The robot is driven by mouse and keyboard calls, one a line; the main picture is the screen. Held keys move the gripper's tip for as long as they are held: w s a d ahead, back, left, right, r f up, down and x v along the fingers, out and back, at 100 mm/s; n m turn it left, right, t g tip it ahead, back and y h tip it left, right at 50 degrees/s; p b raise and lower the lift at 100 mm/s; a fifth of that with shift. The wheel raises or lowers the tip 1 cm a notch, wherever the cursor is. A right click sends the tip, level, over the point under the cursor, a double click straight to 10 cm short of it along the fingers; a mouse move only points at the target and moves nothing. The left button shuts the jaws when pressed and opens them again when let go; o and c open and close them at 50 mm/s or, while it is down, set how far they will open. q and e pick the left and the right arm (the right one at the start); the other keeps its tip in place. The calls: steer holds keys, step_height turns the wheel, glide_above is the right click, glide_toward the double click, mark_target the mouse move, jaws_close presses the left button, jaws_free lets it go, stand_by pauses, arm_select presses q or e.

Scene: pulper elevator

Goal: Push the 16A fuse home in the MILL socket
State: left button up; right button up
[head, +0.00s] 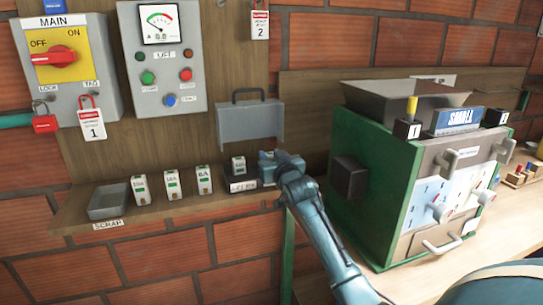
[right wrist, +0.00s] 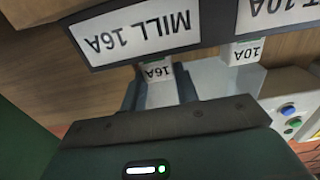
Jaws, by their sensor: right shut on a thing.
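My right gripper (head: 268,165) reaches in to the socket block on the shelf and hides the MILL socket in the head view. In the right wrist view my right gripper (right wrist: 158,92) is shut on a pale fuse labelled 16A (right wrist: 157,72). The fuse stands at the MILL 16A label (right wrist: 140,32), which appears upside down. I cannot tell how deep the fuse sits. Beside it a 10A fuse (right wrist: 248,52) stands at the LIFT label; it also shows in the head view (head: 238,165). My left gripper is not in view.
Several loose fuses (head: 171,184) stand on the shelf left of the sockets, beside a grey SCRAP tray (head: 109,202). A grey cover with a handle (head: 249,123) is behind the sockets. A green machine (head: 380,180) stands close on the right.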

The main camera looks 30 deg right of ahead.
steer(key=o, duration=1)
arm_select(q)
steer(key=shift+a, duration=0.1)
arm_select(e)
steer(key=shift+o, duration=0.4)
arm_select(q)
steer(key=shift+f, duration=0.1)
